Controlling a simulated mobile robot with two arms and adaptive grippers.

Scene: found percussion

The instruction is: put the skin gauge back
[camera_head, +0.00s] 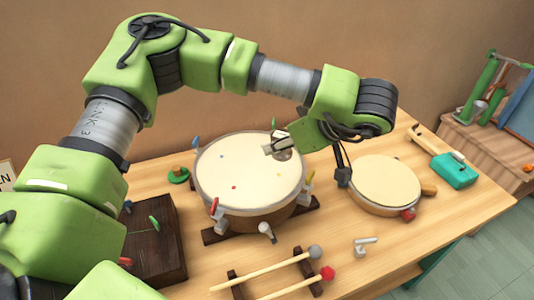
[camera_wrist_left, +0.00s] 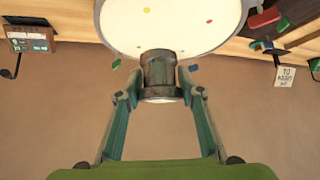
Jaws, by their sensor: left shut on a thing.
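The skin gauge (camera_wrist_left: 158,72) is a dark metallic cylinder with a pale end in the left wrist view. My left gripper (camera_wrist_left: 161,96) has its two fingers closed on opposite sides of it. In the head view the left gripper (camera_head: 279,146) holds the gauge (camera_head: 283,155) at the far right part of the large drum's pale skin (camera_head: 240,180). I cannot tell whether the gauge touches the skin. My right gripper is not in view.
The large drum has coloured pegs around its rim. A smaller drum (camera_head: 385,183) lies to the right, near a teal block (camera_head: 454,171). Two mallets (camera_head: 270,270) lie on dark rests in front. A dark wooden box (camera_head: 155,245) stands left. A metal piece (camera_head: 363,246) lies at the front right.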

